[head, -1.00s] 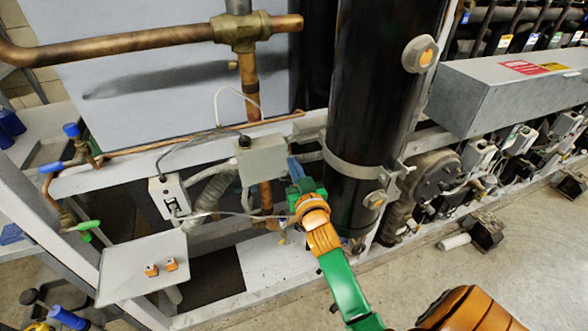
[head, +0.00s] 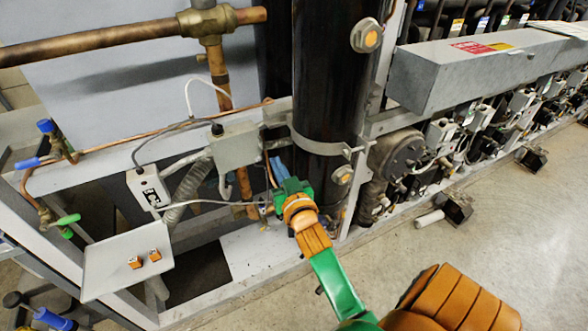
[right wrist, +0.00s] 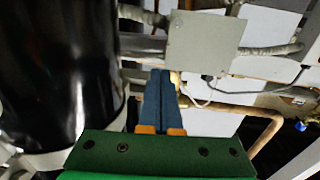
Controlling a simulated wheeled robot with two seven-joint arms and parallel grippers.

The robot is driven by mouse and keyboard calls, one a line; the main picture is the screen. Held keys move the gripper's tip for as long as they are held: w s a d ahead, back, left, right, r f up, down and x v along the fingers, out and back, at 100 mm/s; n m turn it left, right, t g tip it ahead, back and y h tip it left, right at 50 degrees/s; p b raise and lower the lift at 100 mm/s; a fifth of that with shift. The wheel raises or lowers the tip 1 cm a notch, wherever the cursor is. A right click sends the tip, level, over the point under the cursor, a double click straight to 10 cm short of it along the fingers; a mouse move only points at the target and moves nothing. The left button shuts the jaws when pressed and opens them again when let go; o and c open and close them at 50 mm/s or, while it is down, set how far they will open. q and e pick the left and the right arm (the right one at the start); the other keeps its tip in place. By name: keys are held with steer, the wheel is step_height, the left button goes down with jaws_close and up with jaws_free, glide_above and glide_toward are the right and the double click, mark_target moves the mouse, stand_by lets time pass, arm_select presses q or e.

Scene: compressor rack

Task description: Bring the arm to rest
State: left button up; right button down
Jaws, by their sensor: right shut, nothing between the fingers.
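My right arm, green and orange, reaches up from the bottom right in the head view. Its right gripper (head: 276,167) is beside the lower part of the tall black cylinder, on its left side. In the right wrist view the blue fingers of the right gripper (right wrist: 160,74) lie together, shut and empty, pointing toward a grey box (right wrist: 204,45). I cannot tell whether the fingertips touch anything. My left gripper is not in view.
The black cylinder (head: 325,85) stands close to the right gripper. A grey junction box (head: 234,145) with cables is to its left. A small tray (head: 105,265) holds two orange-topped pieces (head: 155,255). Copper pipes (head: 120,38) cross the upper left. Open floor (head: 500,230) lies at the right.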

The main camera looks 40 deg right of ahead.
steer(key=d+b+v, duration=0.1)
steer(key=v, duration=0.5)
steer(key=s+a+f+n+g+y, duration=0.1)
steer(key=s+a+f+g+y, duration=0.15)
steer(key=f, duration=0.85)
steer(key=s+a+f+n+g+y, duration=0.1)
steer(key=s+a+f+n+g, duration=0.2)
steer(key=f, duration=0.7)
steer(key=s+a+f+g+y, duration=0.25)
steer(key=a+f, duration=0.25)
steer(key=f, duration=0.6)
steer(key=s+f+n+g, duration=0.1)
steer(key=s+f+g, duration=0.3)
steer(key=s, duration=0.8)
steer(key=s+f+n+g, duration=0.1)
steer(key=s+f+g, duration=0.3)
steer(key=s+f, duration=0.5)
steer(key=s, duration=0.3)
steer(key=shift+d, duration=0.1)
